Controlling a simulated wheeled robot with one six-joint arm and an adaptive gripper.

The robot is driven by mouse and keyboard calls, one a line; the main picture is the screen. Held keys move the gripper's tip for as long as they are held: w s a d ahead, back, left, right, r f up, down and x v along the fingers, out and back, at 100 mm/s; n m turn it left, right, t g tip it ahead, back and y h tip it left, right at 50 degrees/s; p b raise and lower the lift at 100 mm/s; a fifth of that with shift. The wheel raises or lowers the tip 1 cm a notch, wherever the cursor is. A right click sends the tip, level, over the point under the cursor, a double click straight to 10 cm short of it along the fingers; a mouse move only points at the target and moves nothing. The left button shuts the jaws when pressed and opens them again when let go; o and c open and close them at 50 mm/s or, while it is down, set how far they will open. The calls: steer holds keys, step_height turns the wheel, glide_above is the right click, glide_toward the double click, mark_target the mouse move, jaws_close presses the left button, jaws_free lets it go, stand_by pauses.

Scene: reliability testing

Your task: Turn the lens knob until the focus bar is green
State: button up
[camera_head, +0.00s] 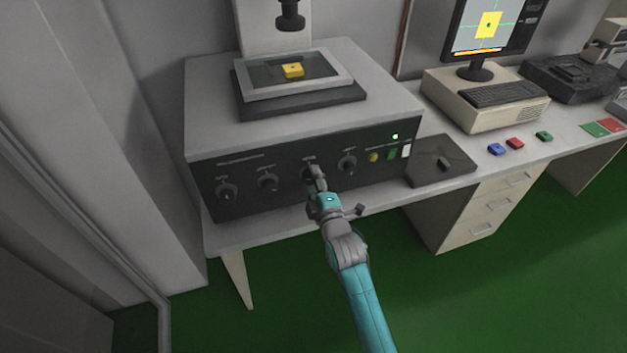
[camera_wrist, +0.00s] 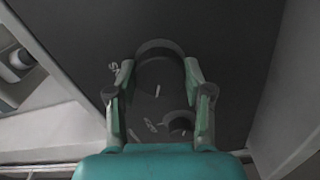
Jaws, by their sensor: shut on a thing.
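A dark front panel (camera_head: 246,171) of a grey bench instrument carries a row of round knobs with small labels too blurred to read. My gripper (camera_head: 316,178) is shut on the third knob (camera_head: 306,174) from the left. In the wrist view my gripper's fingers (camera_wrist: 159,92) stand on either side of this dark round knob (camera_wrist: 160,72), which has a pale pointer mark. The monitor (camera_head: 489,28) shows a yellow square with green crosshair lines. The focus bar (camera_head: 478,52) along the bottom of its screen is orange.
Other knobs sit close by: the leftmost knob (camera_head: 227,191), second knob (camera_head: 267,183) and fourth knob (camera_head: 347,164). A yellow part (camera_head: 292,70) lies on the framed stage (camera_head: 253,92) under a dark lens (camera_head: 290,18). A dark tray (camera_head: 455,158) lies right of the panel.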

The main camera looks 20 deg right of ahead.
steer(key=shift+n, duration=0.6)
steer(key=o, duration=1.2)
steer(key=shift+c, duration=0.2)
steer(key=shift+s, duration=0.1)
steer(key=s, duration=1.1)
steer(key=shift+s, duration=0.4)
